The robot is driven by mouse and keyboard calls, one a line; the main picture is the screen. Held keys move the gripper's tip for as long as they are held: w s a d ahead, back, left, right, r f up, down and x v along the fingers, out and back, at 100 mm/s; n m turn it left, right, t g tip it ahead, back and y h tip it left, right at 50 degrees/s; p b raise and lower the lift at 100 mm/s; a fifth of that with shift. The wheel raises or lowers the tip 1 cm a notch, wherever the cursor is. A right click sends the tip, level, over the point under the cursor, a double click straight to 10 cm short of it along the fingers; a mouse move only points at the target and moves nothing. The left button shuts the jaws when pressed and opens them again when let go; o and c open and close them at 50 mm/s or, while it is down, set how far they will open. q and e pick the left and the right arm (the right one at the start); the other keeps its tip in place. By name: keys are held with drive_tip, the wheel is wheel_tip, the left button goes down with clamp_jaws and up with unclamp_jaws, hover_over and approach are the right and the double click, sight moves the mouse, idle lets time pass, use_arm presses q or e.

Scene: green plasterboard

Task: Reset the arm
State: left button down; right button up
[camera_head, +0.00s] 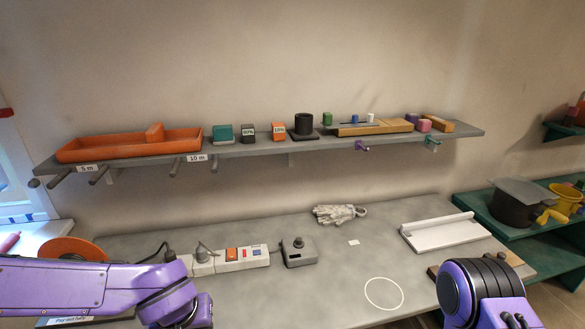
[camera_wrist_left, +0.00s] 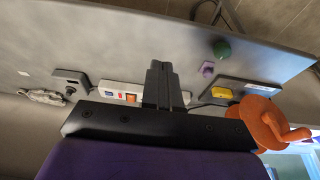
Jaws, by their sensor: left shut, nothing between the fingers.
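My purple left arm (camera_head: 90,287) comes in from the left over the front of the grey workbench (camera_head: 330,290). Its gripper fingers are hidden in the head view. In the left wrist view my left gripper (camera_wrist_left: 160,75) is shut and empty, with its two dark fingers together. The bench items lie beyond the fingers and apart from them. My purple right arm (camera_head: 482,292) stands at the lower right, and its gripper does not show.
The bench carries a power strip (camera_head: 240,257), a grey box with a knob (camera_head: 299,252), a glove (camera_head: 338,214), a white tray (camera_head: 445,232) and an orange reel (camera_head: 72,250). A wall shelf (camera_head: 250,150) holds an orange tray (camera_head: 110,148) and several blocks. The bench's middle front is clear.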

use_arm(q)
drive_tip(key=s+a+f+n+t+y+b, duration=0.1)
drive_tip(key=s+a+f+n+b, duration=0.3)
drive_tip(key=f, duration=0.8)
drive_tip(key=a+f+n+t+y+b, duration=0.1)
drive_tip(key=a+f+n+t+b, duration=0.3)
drive_tip(key=f, duration=0.8)
drive_tip(key=s+a+f+m+g+b, duration=0.3)
drive_tip(key=s+f+g, duration=0.2)
drive_tip(key=s+f, duration=0.9)
drive_tip(key=s, duration=0.3)
drive_tip(key=shift+f+m+y, duration=0.15)
drive_tip(key=shift+m+y, duration=0.15)
use_arm(e)
wheel_tip(320, 180, down, 11)
drive_tip(key=shift+s+f, duration=0.15)
use_arm(q)
drive_tip(key=shift+a, duration=0.1)
